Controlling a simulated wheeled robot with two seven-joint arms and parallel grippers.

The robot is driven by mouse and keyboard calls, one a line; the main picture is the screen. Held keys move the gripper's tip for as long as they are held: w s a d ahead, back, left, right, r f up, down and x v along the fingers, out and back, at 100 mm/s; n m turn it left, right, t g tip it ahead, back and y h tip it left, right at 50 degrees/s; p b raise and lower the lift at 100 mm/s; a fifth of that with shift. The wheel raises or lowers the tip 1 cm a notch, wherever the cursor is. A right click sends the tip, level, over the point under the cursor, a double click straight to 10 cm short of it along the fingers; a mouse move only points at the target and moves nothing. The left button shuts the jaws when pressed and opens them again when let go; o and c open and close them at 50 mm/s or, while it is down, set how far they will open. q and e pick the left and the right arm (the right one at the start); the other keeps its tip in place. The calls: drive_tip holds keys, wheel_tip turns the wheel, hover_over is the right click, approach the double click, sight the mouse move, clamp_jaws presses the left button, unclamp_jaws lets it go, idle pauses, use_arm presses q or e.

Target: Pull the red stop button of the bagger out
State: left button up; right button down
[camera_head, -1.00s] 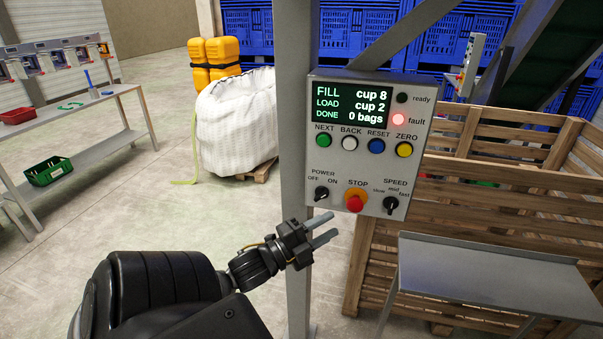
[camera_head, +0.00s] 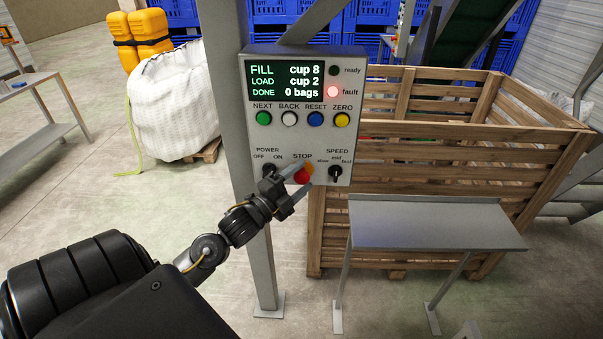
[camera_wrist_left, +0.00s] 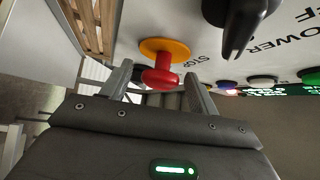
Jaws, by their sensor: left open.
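The bagger's control panel (camera_head: 302,138) is mounted on a grey post. Its red stop button (camera_head: 301,177) sits on an orange-yellow collar at the lower middle of the panel. It also shows in the left wrist view (camera_wrist_left: 160,78), standing out from the collar (camera_wrist_left: 165,50). My left gripper (camera_head: 298,182) is open at the button. In the left wrist view, one fingertip (camera_wrist_left: 120,78) is left of the red knob and the other (camera_wrist_left: 198,95) is right of it. I cannot tell whether either finger touches it. In the head view a finger partly covers the button and collar.
The power knob (camera_head: 268,170) is close left of the button, the speed knob (camera_head: 336,172) to its right. The red fault lamp (camera_head: 333,92) is lit. A grey side table (camera_head: 430,225) and a wooden crate (camera_head: 460,148) stand to the right.

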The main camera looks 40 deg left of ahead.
use_arm(q)
drive_tip(key=shift+w+r, duration=0.1)
drive_tip(key=shift+w, duration=0.3)
use_arm(e)
drive_tip(key=shift+a+r, duration=0.15)
drive_tip(key=shift+a, duration=0.1)
drive_tip(key=shift+a, duration=0.1)
use_arm(q)
clamp_jaws()
drive_tip(key=shift+s+d, duration=0.45)
unclamp_jaws()
drive_tip(key=shift+s, duration=0.1)
use_arm(e)
drive_tip(key=shift+d+r, duration=0.15)
drive_tip(key=shift+d, duration=0.1)
